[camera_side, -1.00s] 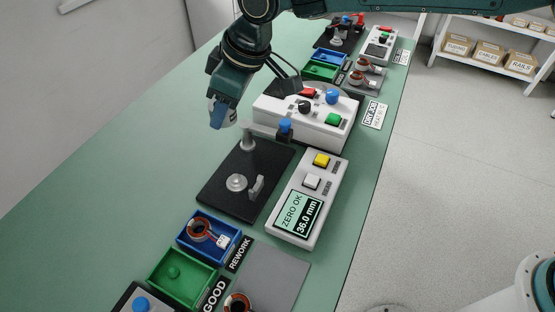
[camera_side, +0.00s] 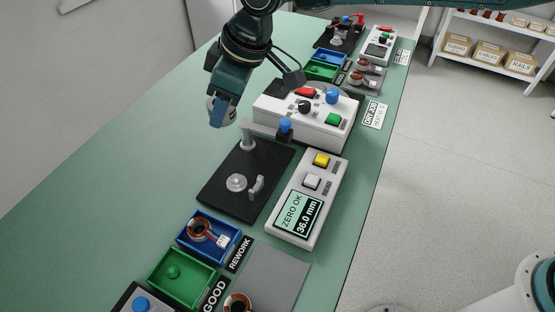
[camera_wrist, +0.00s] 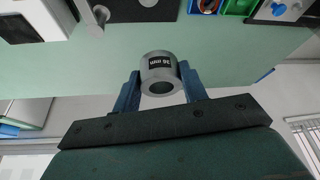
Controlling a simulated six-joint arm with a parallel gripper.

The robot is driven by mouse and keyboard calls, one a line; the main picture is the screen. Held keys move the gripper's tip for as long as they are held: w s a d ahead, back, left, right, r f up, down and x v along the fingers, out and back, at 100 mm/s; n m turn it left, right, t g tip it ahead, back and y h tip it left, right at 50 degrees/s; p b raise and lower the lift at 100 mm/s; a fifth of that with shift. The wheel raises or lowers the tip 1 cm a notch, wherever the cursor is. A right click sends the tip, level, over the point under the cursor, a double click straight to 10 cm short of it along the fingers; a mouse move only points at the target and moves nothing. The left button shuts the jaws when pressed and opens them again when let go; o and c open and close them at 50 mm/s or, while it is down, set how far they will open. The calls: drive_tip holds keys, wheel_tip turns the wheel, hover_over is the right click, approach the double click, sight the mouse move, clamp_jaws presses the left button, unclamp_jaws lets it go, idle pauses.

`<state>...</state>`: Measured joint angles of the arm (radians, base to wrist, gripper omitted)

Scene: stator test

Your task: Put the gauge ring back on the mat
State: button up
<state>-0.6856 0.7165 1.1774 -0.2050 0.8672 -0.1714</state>
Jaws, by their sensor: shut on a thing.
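My gripper (camera_wrist: 158,88) is shut on the grey metal gauge ring (camera_wrist: 158,66), which has a black "36 mm" label; its bore faces the wrist camera. In the side view my gripper (camera_side: 222,112) holds the ring up at the left of the black gauge fixture, over the green bench, with the ring partly hidden by the blue fingers. A flat grey mat (camera_side: 277,268) lies at the lower right of the side view, with a copper-wound stator (camera_side: 237,303) at its lower left edge. I cannot tell whether this is the task's mat.
The black fixture (camera_side: 222,190) has an upright post and a blue-knobbed arm. A display unit (camera_side: 305,208) reads "ZERO OK 36.0 mm". A blue tray (camera_side: 236,250) holds a tagged stator; a green tray (camera_side: 203,285) sits below. A white control box (camera_side: 290,125) stands behind. Bare bench lies left.

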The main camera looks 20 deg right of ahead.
drive_tip(key=s+f+n+g, duration=0.2)
drive_tip(key=s+n+g, duration=0.1)
drive_tip(key=s+n, duration=0.55)
drive_tip(key=n+g+h, duration=0.1)
drive_tip(key=n+g, duration=0.2)
drive_tip(key=n, duration=0.6)
hover_over(266, 271)
drive_tip(key=w, duration=0.1)
drive_tip(key=shift+w+d+f, duration=0.1)
drive_tip(key=shift+d+f, duration=0.1)
drive_tip(key=shift+f, duration=4.8)
drive_tip(key=shift+d+f, duration=0.2)
drive_tip(key=shift+f, duration=4.8)
drive_tip(key=shift+f+h, duration=0.15)
drive_tip(key=shift+h, duration=0.15)
drive_tip(key=o, duration=1.3)
drive_tip(key=shift+v, duration=6.15)
